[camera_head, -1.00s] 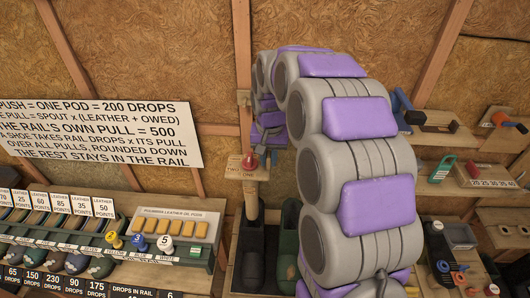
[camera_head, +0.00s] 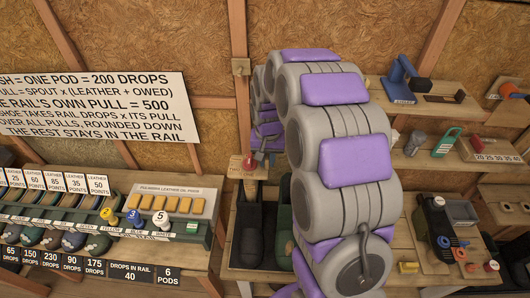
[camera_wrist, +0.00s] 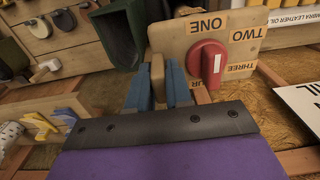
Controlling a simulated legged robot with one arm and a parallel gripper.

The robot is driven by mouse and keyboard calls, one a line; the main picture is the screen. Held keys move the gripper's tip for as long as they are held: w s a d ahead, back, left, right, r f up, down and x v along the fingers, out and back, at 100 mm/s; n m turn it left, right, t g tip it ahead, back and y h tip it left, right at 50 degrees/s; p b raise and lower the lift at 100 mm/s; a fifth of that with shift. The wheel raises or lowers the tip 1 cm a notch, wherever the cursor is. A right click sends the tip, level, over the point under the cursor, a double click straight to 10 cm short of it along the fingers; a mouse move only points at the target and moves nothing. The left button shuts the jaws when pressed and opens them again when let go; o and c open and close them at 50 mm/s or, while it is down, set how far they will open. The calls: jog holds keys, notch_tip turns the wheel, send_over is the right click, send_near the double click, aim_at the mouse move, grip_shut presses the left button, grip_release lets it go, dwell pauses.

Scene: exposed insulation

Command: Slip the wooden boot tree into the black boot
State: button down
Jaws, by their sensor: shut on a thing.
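My gripper (camera_wrist: 158,92) is shut on a light wooden piece (camera_wrist: 157,72), which shows between its blue fingers in the wrist view. This looks like an end of the wooden boot tree; the rest of it is hidden. In the head view my gripper (camera_head: 264,146) is small and partly hidden, close to the wooden dial board. The black boot (camera_head: 247,235) stands upright on the bench below the board. I cannot tell whether the wooden piece touches the boot.
The dial board (camera_head: 236,168) has a red knob (camera_wrist: 207,64) right beside my fingers. A green boot (camera_head: 284,238) stands right of the black one. A rack of small shoes (camera_head: 98,243) and an oil pod tray (camera_head: 172,203) are at left. Shelves with tools (camera_head: 430,108) are at right.

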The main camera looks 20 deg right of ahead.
notch_tip(320, 180, down, 11)
jog(key=b, duration=0.2)
jog(key=shift+b, duration=0.35)
jog(key=shift+a, duration=0.15)
jog(key=c, duration=1.3)
grip_release()
jog(key=shift+a, duration=0.1)
jog(key=shift+c, duration=0.2)
jog(key=o, duration=0.4)
